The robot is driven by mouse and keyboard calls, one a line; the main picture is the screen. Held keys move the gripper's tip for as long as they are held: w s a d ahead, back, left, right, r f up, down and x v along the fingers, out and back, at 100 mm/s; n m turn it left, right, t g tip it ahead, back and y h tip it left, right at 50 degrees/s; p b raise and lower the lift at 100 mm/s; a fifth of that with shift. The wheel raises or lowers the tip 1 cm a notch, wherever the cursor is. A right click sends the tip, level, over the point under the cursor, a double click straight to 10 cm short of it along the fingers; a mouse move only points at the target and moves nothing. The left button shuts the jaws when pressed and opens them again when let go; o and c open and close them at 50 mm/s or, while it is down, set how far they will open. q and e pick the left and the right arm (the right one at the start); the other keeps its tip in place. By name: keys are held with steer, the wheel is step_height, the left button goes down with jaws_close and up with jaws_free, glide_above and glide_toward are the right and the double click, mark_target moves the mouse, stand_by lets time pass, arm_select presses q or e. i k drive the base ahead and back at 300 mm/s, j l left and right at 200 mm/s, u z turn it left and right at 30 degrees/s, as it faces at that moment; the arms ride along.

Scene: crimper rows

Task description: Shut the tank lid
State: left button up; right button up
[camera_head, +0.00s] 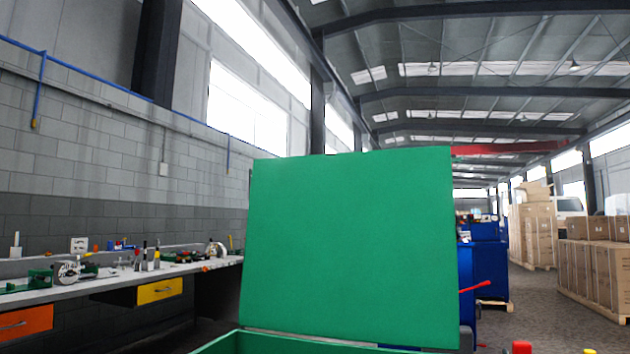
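A large green tank lid (350,245) stands raised, nearly upright, in the middle of the head view. Below it, the green rim of the tank (290,343) shows at the bottom edge of the picture. The lid is open, and the inside of the tank is mostly below the view. Neither of my grippers shows in this view.
A workbench (120,282) with tools and an orange and a yellow drawer (159,291) runs along the left wall. Blue containers (487,262) stand behind the lid at right. Stacked cardboard boxes (597,272) stand at far right, with open floor (540,310) before them.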

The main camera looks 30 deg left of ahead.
mark_target(361, 247)
steer(key=k+u, duration=0.2)
steer(key=u, duration=0.25)
steer(key=k+j+u, duration=0.1)
steer(key=u, duration=2.15)
steer(key=i+u, duration=0.3)
steer(key=i, duration=0.25)
steer(key=i+u, duration=0.3)
steer(key=i, duration=0.25)
steer(key=i+z, duration=0.25)
steer(key=i, duration=0.55)
steer(key=i+j+z, duration=0.15)
steer(key=i+z, duration=0.15)
steer(key=i, duration=0.55)
steer(key=i+l+z, duration=0.1)
steer(key=i+z, duration=0.75)
steer(key=i+j+z, duration=0.1)
steer(key=i+z, duration=0.2)
steer(key=z, duration=0.15)
steer(key=i+l+z, duration=0.15)
steer(key=i+z, duration=1.15)
steer(key=i, duration=0.7)
steer(key=i+j+z, duration=0.15)
steer(key=i, duration=0.75)
steer(key=i+z, duration=0.25)
steer(key=i, duration=0.25)
steer(key=i+z, duration=0.25)
steer(key=i, duration=0.25)
steer(key=i+j+z, duration=0.25)
steer(key=i, duration=0.2)
